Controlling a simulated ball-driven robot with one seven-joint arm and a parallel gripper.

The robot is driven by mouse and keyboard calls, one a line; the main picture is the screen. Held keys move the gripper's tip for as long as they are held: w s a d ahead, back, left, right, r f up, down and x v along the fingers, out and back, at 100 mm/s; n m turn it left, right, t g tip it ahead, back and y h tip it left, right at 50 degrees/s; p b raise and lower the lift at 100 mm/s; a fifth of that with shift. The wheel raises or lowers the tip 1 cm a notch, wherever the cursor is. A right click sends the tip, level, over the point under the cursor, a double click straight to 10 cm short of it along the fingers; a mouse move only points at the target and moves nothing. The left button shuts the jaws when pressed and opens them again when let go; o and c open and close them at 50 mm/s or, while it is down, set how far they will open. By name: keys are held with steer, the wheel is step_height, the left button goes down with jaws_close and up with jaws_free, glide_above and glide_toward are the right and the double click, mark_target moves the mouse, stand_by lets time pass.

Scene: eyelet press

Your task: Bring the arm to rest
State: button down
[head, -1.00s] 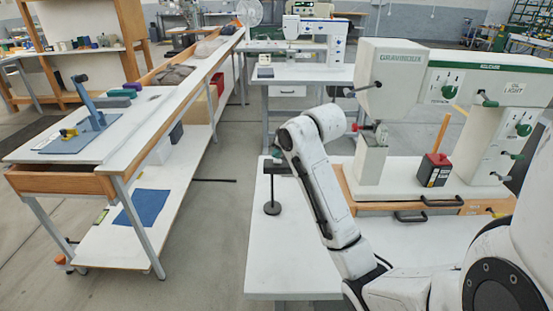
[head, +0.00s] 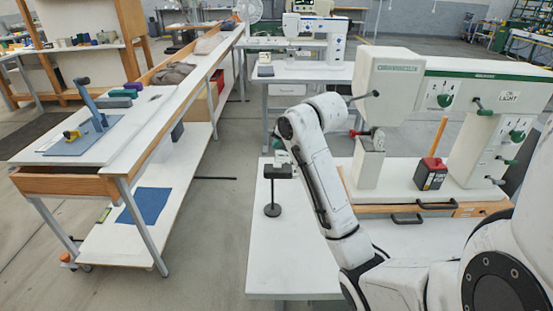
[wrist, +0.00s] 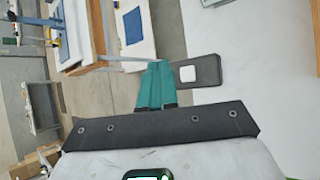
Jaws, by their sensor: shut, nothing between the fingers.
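My gripper (wrist: 157,66) shows in the wrist view with its teal fingers shut together and nothing held between them. Beside the fingers, to their right, is a dark flat plate with a square hole (wrist: 208,72). I cannot tell whether the fingers touch it. In the head view my raised arm (head: 318,170) bends over the near white table, and its own links mostly hide the gripper. A black stand (head: 272,198) with a round foot is upright on that table, just left of my arm.
The green-and-white eyelet press (head: 390,85) stands right of my arm, with a red-and-black box (head: 431,174) on its base. The white table (head: 290,255) has bare surface at the front. A long workbench (head: 130,140) is at left, across an open floor aisle.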

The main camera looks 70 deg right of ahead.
steer(key=shift+r+p, duration=0.4)
steer(key=shift+r, duration=0.45)
steer(key=w+a+f+m+g+y, duration=0.1)
steer(key=a+f+m+y, duration=0.1)
steer(key=a+f+m, duration=0.55)
steer(key=w+a+f+m+g+y, duration=0.1)
steer(key=a+f+m+y, duration=0.1)
steer(key=a+f, duration=0.95)
steer(key=s+a+f+m+g, duration=0.2)
steer(key=s+a+f+m, duration=0.2)
steer(key=s+a, duration=0.4)
steer(key=s+a+f+m+g, duration=0.2)
steer(key=s+a+f+m, duration=0.2)
steer(key=s+a+m, duration=0.3)
steer(key=s+a, duration=0.1)
steer(key=s, duration=0.1)
steer(key=shift+s+g+y, duration=0.3)
steer(key=shift+s, duration=0.1)
